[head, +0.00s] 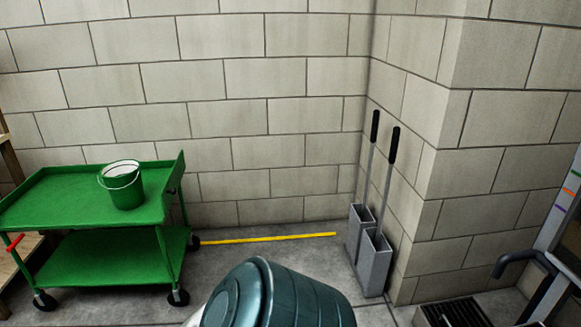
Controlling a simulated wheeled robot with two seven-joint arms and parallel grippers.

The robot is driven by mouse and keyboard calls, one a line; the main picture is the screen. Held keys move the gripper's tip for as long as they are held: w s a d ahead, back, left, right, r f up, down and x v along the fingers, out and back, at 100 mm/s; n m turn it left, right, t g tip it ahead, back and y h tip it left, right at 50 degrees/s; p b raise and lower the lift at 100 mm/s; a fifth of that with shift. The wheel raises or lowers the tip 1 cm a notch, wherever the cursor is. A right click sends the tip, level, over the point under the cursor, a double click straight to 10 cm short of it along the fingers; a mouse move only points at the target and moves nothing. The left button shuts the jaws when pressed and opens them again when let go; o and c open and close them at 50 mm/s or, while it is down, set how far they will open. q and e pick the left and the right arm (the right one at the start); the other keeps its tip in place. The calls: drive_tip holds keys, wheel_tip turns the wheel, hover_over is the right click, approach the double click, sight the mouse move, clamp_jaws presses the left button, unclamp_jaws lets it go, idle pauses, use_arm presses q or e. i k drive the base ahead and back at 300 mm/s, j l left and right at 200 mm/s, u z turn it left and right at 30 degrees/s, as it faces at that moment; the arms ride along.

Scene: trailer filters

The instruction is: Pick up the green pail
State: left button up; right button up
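The green pail (122,184) stands upright on the top tray of a green two-shelf cart (60,203), near the tray's right end. It has a pale rim and a thin wire handle, which hangs down against its front. The inside of the pail looks light, but I cannot make out any contents. Neither of my grippers is in view, and nothing is touching the pail.
The cart stands on casters by the block wall. A teal ribbed drum-like thing (305,299) fills the bottom centre; its support is hidden. Two long-handled dustpans (373,265) stand at the wall corner. A yellow strip (270,238) lies on bare grey floor.

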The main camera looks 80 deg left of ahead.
sight(122, 179)
drive_tip(key=u, duration=3.75)
